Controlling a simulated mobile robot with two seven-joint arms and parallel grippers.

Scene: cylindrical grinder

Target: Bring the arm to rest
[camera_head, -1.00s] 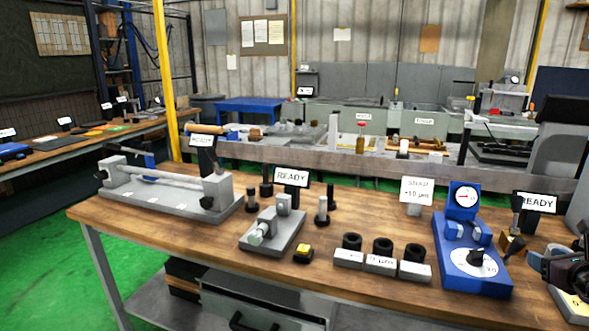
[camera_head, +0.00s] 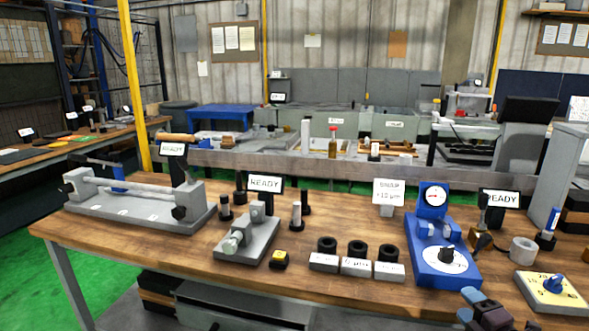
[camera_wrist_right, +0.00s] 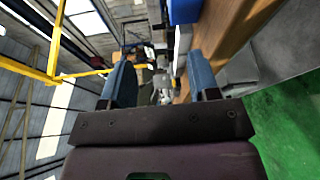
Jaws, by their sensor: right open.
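My right gripper (camera_head: 484,312) shows at the bottom right of the head view, in front of the table's front edge and below the blue dial gauge stand. In the right wrist view its two blue-grey fingers (camera_wrist_right: 158,82) stand apart with nothing between them. That view is turned on its side, with the wooden table (camera_wrist_right: 222,45) to the right of the fingers. My left gripper is in neither view.
On the wooden table (camera_head: 130,245) stand a grey bench fixture (camera_head: 140,205), a small grey fixture (camera_head: 245,235), several black rings on grey blocks (camera_head: 356,262), the blue gauge stand (camera_head: 440,262) and a yellow dial box (camera_head: 552,295). Green floor (camera_head: 20,290) is clear at left.

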